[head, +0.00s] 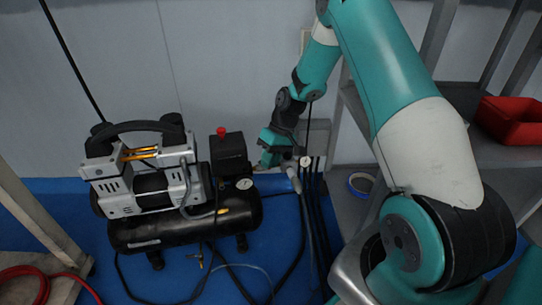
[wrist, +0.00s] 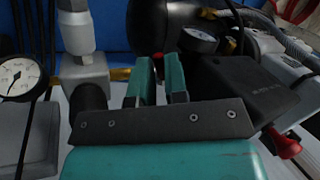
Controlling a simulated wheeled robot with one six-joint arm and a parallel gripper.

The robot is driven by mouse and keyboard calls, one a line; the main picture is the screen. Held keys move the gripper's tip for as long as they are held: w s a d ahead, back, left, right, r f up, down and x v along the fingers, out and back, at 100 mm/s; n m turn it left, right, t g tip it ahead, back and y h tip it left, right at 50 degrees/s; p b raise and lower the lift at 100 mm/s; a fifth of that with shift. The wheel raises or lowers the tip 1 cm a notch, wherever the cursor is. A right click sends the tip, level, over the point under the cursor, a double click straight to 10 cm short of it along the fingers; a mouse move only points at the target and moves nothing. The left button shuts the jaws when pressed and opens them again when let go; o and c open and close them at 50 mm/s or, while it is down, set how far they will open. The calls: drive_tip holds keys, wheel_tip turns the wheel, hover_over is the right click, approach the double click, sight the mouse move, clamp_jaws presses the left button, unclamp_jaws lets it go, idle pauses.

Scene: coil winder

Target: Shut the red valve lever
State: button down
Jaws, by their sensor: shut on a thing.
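My gripper (head: 264,161) is beside the grey pipe fitting, to the right of the black compressor. In the wrist view its two green fingers (wrist: 158,62) stand close together with a narrow gap, at a brass fitting (wrist: 121,74) on the grey pipe block (wrist: 86,72). The fingers are closed around the valve's handle there. The red lever itself does not show clearly in either view; my fingers and the gripper body hide it, so its angle cannot be told.
The compressor (head: 130,234) with a red knob (head: 221,131) stands close on the left. A pressure gauge (wrist: 19,77) and black hoses are near the pipe. Grey shelving with a red bin (head: 512,118) is on the right. A blue tape roll (head: 361,183) lies below.

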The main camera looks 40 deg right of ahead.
drive_tip(key=m+p, duration=0.1)
drive_tip(key=p, duration=0.1)
drive_tip(key=m+t+p, duration=0.1)
drive_tip(key=shift+s+a+r+m+p, duration=0.15)
drive_tip(key=shift+a+r+m+p, duration=0.15)
drive_tip(key=shift+a+p, duration=0.1)
drive_tip(key=shift+a+f+m+t+p, duration=0.15)
drive_tip(key=shift+m+t+p, duration=0.1)
drive_tip(key=shift+m+p, duration=0.3)
drive_tip(key=shift+a+f+m+t+p, duration=0.15)
drive_tip(key=shift+m+t+p, duration=0.1)
drive_tip(key=shift+m+p, duration=0.25)
drive_tip(key=c, duration=1.1)
unclamp_jaws()
drive_tip(key=shift+c, duration=0.2)
drive_tip(key=p+v, duration=0.7)
drive_tip(key=v, duration=1)
drive_tip(key=shift+a+r, duration=0.2)
drive_tip(key=shift+r, duration=0.1)
